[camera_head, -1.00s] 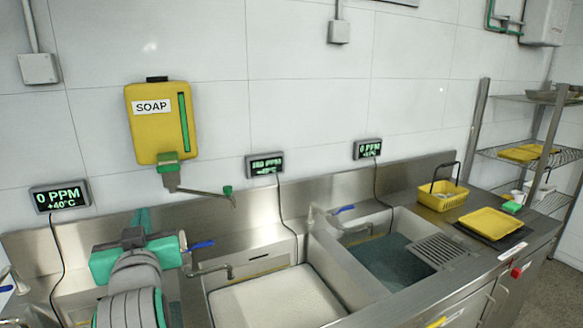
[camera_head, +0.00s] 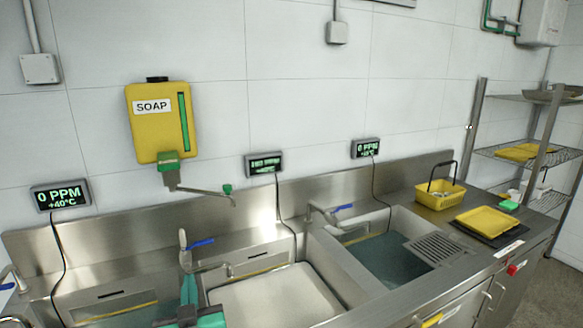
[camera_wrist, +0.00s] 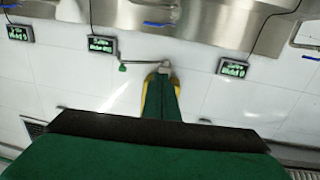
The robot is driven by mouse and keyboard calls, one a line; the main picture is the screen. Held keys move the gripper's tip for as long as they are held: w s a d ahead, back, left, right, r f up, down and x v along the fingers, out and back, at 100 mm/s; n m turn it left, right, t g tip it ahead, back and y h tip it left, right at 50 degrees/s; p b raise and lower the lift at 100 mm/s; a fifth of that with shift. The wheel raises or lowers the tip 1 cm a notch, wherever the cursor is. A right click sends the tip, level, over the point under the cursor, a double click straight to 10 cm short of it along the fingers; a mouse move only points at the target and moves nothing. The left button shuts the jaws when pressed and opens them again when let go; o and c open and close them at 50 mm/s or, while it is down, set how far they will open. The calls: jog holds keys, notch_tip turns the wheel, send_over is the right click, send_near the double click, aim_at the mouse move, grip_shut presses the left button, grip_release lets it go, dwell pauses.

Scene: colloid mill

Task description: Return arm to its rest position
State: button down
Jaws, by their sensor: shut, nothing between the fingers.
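My gripper (camera_head: 188,280) shows at the bottom of the head view, low in front of the left part of the sink counter, its green fingers pointing up. In the wrist view my gripper (camera_wrist: 161,82) has its two green fingers side by side, touching and empty. The wrist picture is upside down. The fingers there cover most of the yellow soap dispenser, whose spout (camera_wrist: 132,61) shows. Most of my arm is out of the head view.
The soap dispenser (camera_head: 158,120) hangs on the wall. Below are steel sinks with blue-handled taps (camera_head: 193,245) and several wall displays (camera_head: 60,196). A yellow basket (camera_head: 440,196) and yellow tray (camera_head: 488,220) stand right. A wire rack (camera_head: 525,152) stands beyond. The space before the wall is clear.

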jog(key=s+d+f+m+h, duration=0.1)
jog(key=s+d+f, duration=0.65)
jog(key=f, duration=0.45)
jog(key=s+d+f+m+h, duration=0.1)
jog(key=s+d+f+h, duration=0.1)
jog(key=s+d+f, duration=0.8)
jog(key=s+d+f+m+h, duration=0.1)
jog(key=s+d+f, duration=0.1)
jog(key=s, duration=1)
jog(key=s+d+f+m+g+h, duration=0.1)
jog(key=s+d+f+h, duration=0.1)
jog(key=s, duration=1)
jog(key=shift+d+f, duration=0.6)
jog(key=shift+d, duration=0.05)
